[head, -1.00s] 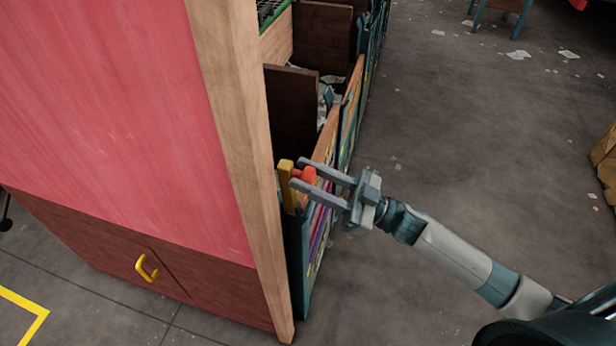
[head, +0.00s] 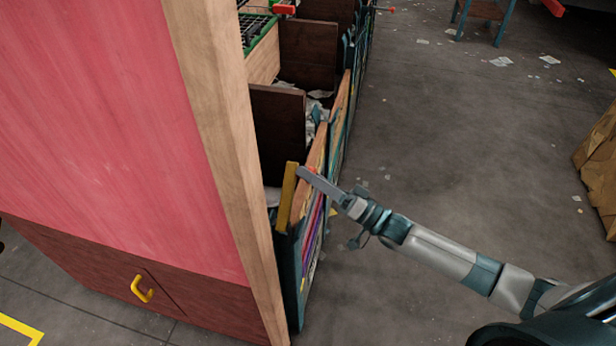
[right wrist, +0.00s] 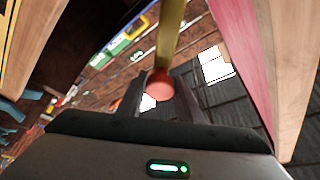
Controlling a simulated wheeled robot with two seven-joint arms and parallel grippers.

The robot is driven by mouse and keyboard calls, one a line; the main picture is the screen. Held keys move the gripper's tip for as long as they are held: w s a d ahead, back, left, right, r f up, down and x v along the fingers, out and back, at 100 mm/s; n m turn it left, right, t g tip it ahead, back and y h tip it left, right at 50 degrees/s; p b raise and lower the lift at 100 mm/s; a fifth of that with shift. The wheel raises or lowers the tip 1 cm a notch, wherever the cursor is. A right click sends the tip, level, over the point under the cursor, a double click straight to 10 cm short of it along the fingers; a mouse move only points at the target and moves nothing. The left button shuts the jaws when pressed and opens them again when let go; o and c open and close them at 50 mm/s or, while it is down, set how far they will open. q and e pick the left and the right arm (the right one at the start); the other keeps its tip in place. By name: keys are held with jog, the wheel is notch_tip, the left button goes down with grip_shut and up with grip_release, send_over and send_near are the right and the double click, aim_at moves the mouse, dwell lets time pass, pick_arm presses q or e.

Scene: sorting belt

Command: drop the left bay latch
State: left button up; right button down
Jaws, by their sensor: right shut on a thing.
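The latch shows as a yellow bar (head: 287,197) with a red knob, at the near end of the bay front beside the wooden post. In the right wrist view the red knob (right wrist: 160,86) sits between my finger pads, with the yellow bar (right wrist: 169,35) running up from it. My right gripper (head: 304,174) is shut on the red knob. In the head view its fingers overlap and hide most of the knob. The yellow bar stands nearly upright. My left gripper is not in view.
A wooden post (head: 228,150) and a pink panel (head: 90,120) stand close on the left. Bays with brown dividers (head: 278,130) and scraps run back behind the latch. A yellow handle (head: 143,289) is low on the cabinet. The floor (head: 450,150) to the right is open, with paper bits.

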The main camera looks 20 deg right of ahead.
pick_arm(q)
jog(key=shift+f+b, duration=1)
pick_arm(e)
jog(key=w+d+f+m+g+h, duration=0.1)
jog(key=w+d+f+m+h, duration=0.1)
jog(key=f+m, duration=0.7)
jog(key=shift+w+f+m+h, duration=0.2)
jog(key=shift+w+m+h, duration=0.1)
jog(key=shift+w+h, duration=0.35)
jog(key=shift+s+d+f, duration=0.1)
jog(key=c, duration=1.3)
grip_release()
jog(key=shift+s, duration=0.1)
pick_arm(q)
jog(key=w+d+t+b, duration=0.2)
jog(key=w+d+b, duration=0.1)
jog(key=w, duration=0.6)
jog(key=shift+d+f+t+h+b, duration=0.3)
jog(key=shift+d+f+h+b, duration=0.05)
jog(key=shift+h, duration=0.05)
pick_arm(e)
jog(key=v, duration=1.7)
jog(key=shift+d+r, duration=0.2)
jog(key=shift+r, duration=0.1)
